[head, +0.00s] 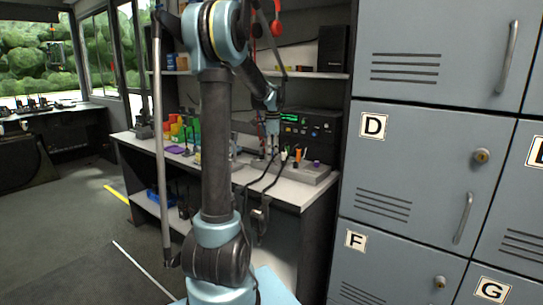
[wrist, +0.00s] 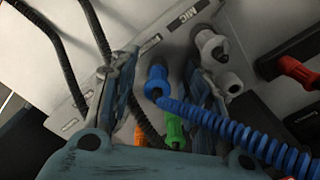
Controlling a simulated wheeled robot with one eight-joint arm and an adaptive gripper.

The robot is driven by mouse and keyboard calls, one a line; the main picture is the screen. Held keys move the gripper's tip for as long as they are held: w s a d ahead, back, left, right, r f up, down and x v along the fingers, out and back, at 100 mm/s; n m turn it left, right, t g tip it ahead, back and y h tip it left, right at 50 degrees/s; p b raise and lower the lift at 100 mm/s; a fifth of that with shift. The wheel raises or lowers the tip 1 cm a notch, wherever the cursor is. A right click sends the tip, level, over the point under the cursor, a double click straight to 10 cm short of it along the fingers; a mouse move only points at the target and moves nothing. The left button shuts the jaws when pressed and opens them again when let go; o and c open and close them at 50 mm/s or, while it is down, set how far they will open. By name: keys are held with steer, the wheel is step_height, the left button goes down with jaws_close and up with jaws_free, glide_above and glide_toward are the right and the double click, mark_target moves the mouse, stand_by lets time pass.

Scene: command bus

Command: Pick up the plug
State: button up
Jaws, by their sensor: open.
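Several plugs stand in a grey panel marked MIC (wrist: 178,17). A blue plug (wrist: 156,78) with a coiled blue cable appears between the fingers of my gripper (wrist: 163,65) in the wrist view. The fingers are open, one on each side of it, and I cannot tell whether either touches it. A green plug (wrist: 173,131) and an orange plug (wrist: 140,136) show below it, partly hidden by my gripper. Pale plugs (wrist: 212,44) stand just right of the right finger. In the head view my gripper (head: 272,138) points down over the desk by the panel.
A black equipment unit with a green display (head: 290,118) stands behind the panel. Dark cables (head: 268,180) hang over the desk's front edge. Grey lockers (head: 420,160) stand close on the right. Red and black connectors (wrist: 295,70) lie right of the panel. Coloured bins (head: 180,130) stand left.

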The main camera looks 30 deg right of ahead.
step_height(320, 180, up, 17)
step_height(320, 180, down, 17)
steer(key=n, duration=0.5)
steer(key=shift+r, duration=0.2)
stand_by(1.3)
steer(key=c, duration=1)
